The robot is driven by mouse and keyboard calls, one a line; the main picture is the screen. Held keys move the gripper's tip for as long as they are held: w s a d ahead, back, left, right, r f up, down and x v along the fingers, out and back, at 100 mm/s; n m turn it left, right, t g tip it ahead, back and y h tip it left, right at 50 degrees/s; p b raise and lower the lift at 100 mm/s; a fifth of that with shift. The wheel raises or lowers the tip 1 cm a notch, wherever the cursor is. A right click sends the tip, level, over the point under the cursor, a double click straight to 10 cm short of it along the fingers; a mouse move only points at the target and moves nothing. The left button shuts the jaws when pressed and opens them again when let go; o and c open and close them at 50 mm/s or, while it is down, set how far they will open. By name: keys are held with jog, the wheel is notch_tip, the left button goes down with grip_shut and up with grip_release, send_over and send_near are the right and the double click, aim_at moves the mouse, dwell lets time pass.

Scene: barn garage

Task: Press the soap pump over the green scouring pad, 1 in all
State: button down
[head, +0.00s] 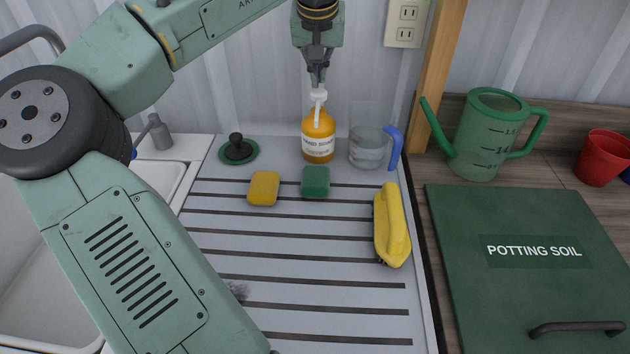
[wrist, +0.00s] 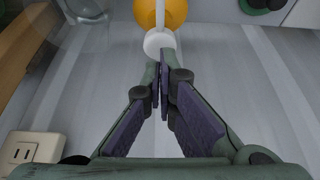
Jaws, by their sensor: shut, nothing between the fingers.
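The soap pump (head: 318,139) is an amber bottle with a white label and a white pump head. It stands upright at the back of the grey drainboard, with its spout toward the front. The green scouring pad (head: 315,182) lies just in front of it. My gripper (head: 318,84) is shut and empty, pointing down right above the pump head; I cannot tell whether it touches. In the wrist view my gripper's closed fingertips (wrist: 160,66) are close to the white pump head (wrist: 159,42), with the amber bottle (wrist: 172,12) beyond.
A yellow sponge (head: 264,188) lies left of the pad, and a dark green sink plug (head: 238,150) behind it. A clear jug (head: 368,148) with a blue handle stands close right of the pump. A yellow brush (head: 391,228) lies at right. The front drainboard is clear.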

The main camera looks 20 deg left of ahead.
aim_at(319, 91)
jog(key=shift+f, duration=0.1)
jog(key=shift+f+b, duration=0.95)
jog(key=shift+f, duration=0.5)
jog(key=shift+r, duration=0.1)
jog(key=shift+r+p, duration=1.2)
jog(key=shift+r, duration=0.15)
jog(key=shift+r, duration=0.1)
jog(key=shift+r+p, duration=0.55)
jog(key=shift+r, duration=0.25)
notch_tip(319, 91, up, 4)
jog(key=shift+r, duration=0.15)
